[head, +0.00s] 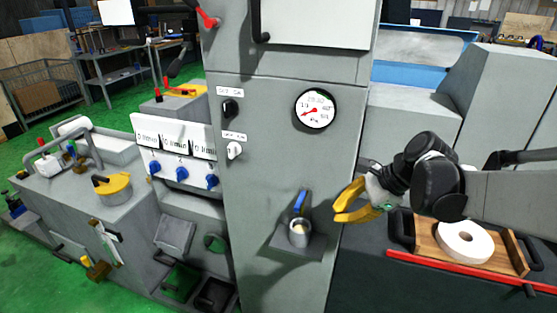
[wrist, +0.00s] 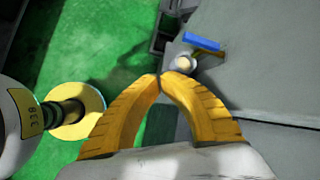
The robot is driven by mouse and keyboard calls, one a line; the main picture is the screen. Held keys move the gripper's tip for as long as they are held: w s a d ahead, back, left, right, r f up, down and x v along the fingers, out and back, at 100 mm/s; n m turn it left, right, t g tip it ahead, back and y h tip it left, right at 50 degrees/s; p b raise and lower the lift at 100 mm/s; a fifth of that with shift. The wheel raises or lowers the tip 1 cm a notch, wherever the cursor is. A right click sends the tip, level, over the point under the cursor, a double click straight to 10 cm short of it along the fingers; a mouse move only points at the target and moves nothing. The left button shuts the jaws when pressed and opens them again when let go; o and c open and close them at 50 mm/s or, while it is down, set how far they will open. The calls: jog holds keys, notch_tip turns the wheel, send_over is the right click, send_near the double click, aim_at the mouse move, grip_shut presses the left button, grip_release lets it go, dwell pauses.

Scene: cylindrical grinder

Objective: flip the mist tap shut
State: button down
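A small tap with a blue lever (head: 300,202) sits on the front of the grey machine column, and its lever points up with a slight tilt. A small round cup (head: 299,230) with pale contents is just below it on a dark bracket. My gripper (head: 337,214) is a short way right of the tap, empty, with its yellow fingertips together. In the wrist view, the blue lever (wrist: 201,42) lies beyond and right of my fingertips (wrist: 163,76), with the cup (wrist: 184,62) close by. I see no contact with the lever. No readable label confirms this as the mist tap.
A pressure gauge (head: 315,109) and two knobs are higher on the column. A panel with several blue knobs (head: 181,174) is at left. A wooden tray (head: 426,240) with a white wheel (head: 465,243) is right, below my arm. A yellow disc (wrist: 92,105) shows in the wrist view.

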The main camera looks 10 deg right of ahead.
aim_at(300, 201)
jog(key=w+d+m, duration=0.1)
jog(key=w+d+m+y+p, duration=0.1)
jog(key=d+m, duration=0.1)
jog(key=w+d+r+m+y+p, duration=0.1)
jog(key=m, duration=0.1)
jog(key=shift+w+d, duration=0.25)
jog(key=shift+d, duration=0.1)
jog(key=w+a+f+b, duration=0.3)
jog(key=w+a+f, duration=0.2)
jog(key=a+f, duration=0.2)
jog(key=a, duration=0.2)
jog(key=shift+w+a, duration=0.25)
jog(key=shift+a, duration=0.1)
